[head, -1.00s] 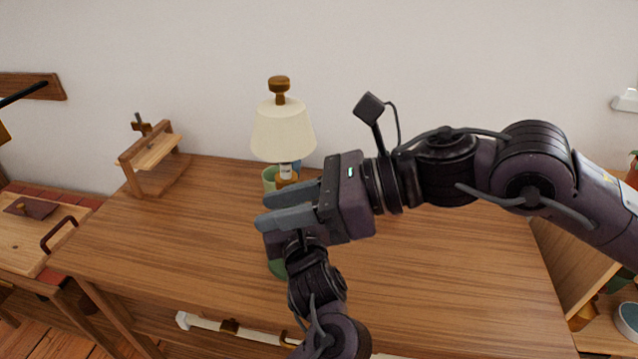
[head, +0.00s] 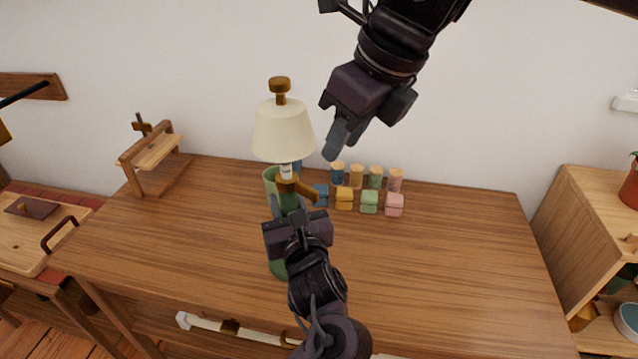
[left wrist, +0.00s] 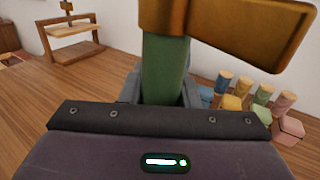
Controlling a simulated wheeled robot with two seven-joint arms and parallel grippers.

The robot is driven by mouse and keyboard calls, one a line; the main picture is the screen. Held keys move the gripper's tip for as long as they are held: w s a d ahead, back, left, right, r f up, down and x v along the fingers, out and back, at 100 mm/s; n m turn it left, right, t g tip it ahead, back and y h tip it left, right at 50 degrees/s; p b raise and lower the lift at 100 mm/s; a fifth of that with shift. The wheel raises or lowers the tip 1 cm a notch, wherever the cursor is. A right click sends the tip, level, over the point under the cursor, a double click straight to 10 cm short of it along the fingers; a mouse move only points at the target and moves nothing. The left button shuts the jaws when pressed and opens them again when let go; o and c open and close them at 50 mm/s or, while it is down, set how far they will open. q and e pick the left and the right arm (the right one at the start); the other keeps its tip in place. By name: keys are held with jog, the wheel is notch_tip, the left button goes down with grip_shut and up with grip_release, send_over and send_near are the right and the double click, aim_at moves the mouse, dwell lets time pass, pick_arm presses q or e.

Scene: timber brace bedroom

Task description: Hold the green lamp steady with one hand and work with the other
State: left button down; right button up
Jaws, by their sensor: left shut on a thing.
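The green lamp (head: 271,185) stands upright on the wooden table, with a cream shade (head: 283,132), a brown knob on top and a brown wooden piece (head: 300,187) jutting right below the shade. My left gripper (head: 288,208) is shut on the lamp's green body, which shows between its fingers in the left wrist view (left wrist: 165,72). The gripper hides part of the lower body. My right gripper (head: 343,138) is raised to the right of the shade, apart from it, fingers pointing down. Its fingers overlap in this view, so I cannot tell their opening.
Several small jars (head: 356,176) and coloured blocks (head: 369,201) in blue, yellow, green and pink stand right of the lamp. A wooden stand (head: 150,158) is at the table's back left. The table's right half (head: 450,250) is clear. A shelf (head: 590,215) stands at right.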

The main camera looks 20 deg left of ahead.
aim_at(316, 191)
jog(key=x, duration=1.1)
jog(key=shift+a, duration=0.15)
grip_shut()
